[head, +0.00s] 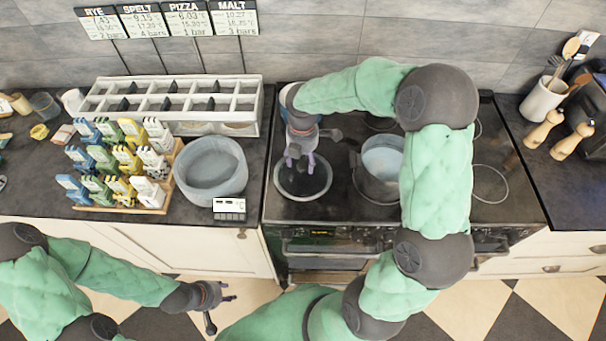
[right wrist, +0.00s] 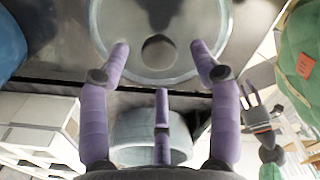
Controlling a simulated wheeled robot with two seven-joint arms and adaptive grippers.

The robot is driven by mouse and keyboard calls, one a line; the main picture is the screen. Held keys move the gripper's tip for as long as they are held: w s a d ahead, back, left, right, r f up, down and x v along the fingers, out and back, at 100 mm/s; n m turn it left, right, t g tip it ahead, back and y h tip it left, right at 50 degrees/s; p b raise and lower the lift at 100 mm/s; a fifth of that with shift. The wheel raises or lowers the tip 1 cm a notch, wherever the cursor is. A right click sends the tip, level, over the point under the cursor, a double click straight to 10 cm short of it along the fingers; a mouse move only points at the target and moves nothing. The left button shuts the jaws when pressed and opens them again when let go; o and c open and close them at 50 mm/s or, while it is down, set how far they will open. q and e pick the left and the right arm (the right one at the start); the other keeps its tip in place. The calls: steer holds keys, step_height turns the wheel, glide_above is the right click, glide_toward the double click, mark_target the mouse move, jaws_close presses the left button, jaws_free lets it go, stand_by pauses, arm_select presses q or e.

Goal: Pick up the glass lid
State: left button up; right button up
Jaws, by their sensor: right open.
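The glass lid (head: 303,191) is a round, dark see-through disc with a pale rim. It lies flat on the left front of the black stovetop, and its rim also shows at the top of the right wrist view (right wrist: 160,77). A dark round knob (right wrist: 158,49) is at its middle. My right gripper (head: 300,162) is open and empty over the lid, its purple fingers spread on both sides of the knob in the right wrist view. I cannot tell whether they touch the lid. My left gripper (head: 222,312) is open and empty, low in front of the counter.
A grey pot (head: 377,180) stands right of the lid, partly hidden by my right arm. A grey bowl (head: 211,172) and a small white timer (head: 229,209) sit left of the stove. A rack of coloured packets (head: 118,165) and a white divided tray (head: 170,103) are further left.

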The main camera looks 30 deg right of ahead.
mark_target(302, 165)
step_height(302, 165, down, 4)
steer(key=shift+r+b, duration=0.25)
steer(key=shift+b, duration=0.1)
steer(key=shift+a, duration=0.1)
jaws_close()
steer(key=shift+r, duration=0.2)
